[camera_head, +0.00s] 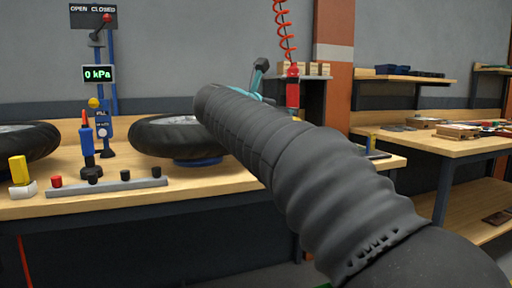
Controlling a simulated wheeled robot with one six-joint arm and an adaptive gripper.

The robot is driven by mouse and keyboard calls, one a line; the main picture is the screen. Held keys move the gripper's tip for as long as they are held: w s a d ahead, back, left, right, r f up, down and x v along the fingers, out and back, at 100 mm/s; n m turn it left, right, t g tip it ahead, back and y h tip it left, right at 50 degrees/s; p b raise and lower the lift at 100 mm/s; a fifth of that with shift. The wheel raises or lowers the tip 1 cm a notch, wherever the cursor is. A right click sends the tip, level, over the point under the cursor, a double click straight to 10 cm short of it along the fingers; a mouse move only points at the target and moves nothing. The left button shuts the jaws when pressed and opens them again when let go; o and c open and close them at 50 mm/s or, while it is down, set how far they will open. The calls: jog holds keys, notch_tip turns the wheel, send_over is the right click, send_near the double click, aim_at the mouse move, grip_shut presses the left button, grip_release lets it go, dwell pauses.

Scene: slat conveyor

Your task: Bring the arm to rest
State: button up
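My arm, in a dark ribbed sleeve, reaches from the lower right up to the middle of the head view. It is raised in front of the workbench (225,182). The sleeve hides most of what lies beyond its far end. A teal and dark piece (259,74) sticks up just past the sleeve's upper edge. I cannot tell whether it is part of my gripper or a separate tool. No pair of fingertips shows clearly, and nothing held can be made out.
A tyre (170,136) lies on a blue stand, and another tyre (25,141) is at the left edge. A grey rail (108,187) with several knobs lies at the front. A pressure display (98,74) reads 0 kPa. A red coiled hose (284,30) hangs behind. A second bench (422,142) stands right.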

jog(key=s+d+f+m+g+y, duration=0.3)
jog(key=s+d+f+m, duration=0.2)
jog(key=s+f+m, duration=0.35)
jog(key=s+d+f+m+g+y, duration=0.25)
jog(key=s+d+f+m, duration=0.25)
jog(key=s+f, duration=0.55)
jog(key=s+a+f+m+g+y, duration=0.2)
jog(key=s+f+m+y, duration=0.3)
jog(key=s+f+m, duration=0.8)
jog(key=s+f, duration=0.4)
jog(key=f, duration=0.2)
jog(key=shift+a, duration=0.35)
jog(key=shift+s, duration=0.1)
